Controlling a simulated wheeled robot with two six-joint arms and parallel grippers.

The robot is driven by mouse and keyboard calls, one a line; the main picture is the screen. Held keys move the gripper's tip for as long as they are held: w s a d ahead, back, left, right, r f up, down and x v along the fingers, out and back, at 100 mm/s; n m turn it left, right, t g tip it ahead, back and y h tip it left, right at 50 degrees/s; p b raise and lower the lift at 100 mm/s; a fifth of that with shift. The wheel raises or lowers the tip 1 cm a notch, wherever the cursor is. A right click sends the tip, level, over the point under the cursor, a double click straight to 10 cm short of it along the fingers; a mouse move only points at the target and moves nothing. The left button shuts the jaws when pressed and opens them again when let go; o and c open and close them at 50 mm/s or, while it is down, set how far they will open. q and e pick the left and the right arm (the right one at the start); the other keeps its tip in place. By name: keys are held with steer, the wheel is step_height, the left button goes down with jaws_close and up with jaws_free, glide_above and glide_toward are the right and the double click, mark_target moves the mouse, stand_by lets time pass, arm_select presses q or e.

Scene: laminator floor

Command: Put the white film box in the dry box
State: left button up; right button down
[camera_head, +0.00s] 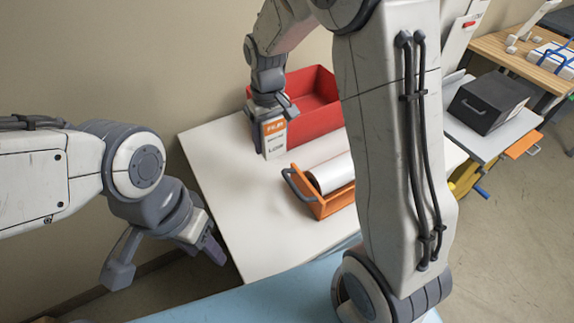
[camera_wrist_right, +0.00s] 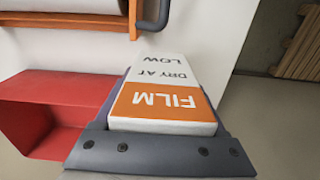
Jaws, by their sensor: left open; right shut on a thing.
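The white film box (camera_head: 274,143) has an orange band marked FILM and the words DRY AT LOW. It is upright in the head view, beside the left end of an open red box (camera_head: 325,119). My right gripper (camera_head: 271,112) is shut on it from above. In the right wrist view the film box (camera_wrist_right: 167,75) sits between the fingers (camera_wrist_right: 165,120), and the red box (camera_wrist_right: 60,90) is beside it. I cannot tell whether the film box touches the table. My left gripper (camera_head: 167,262) is open and empty at the lower left. No box is readably marked as the dry box.
The white table (camera_head: 235,190) holds an orange tray (camera_head: 322,205) with a white roll (camera_head: 332,173). A dark closed box (camera_head: 488,103) with a front handle stands on another table at right. My right arm hides the middle. The table's left part is clear.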

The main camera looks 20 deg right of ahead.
step_height(320, 180, down, 13)
steer(key=shift+p, duration=0.7)
steer(key=shift+f, duration=0.2)
jaws_free()
steer(key=shift+r, duration=0.1)
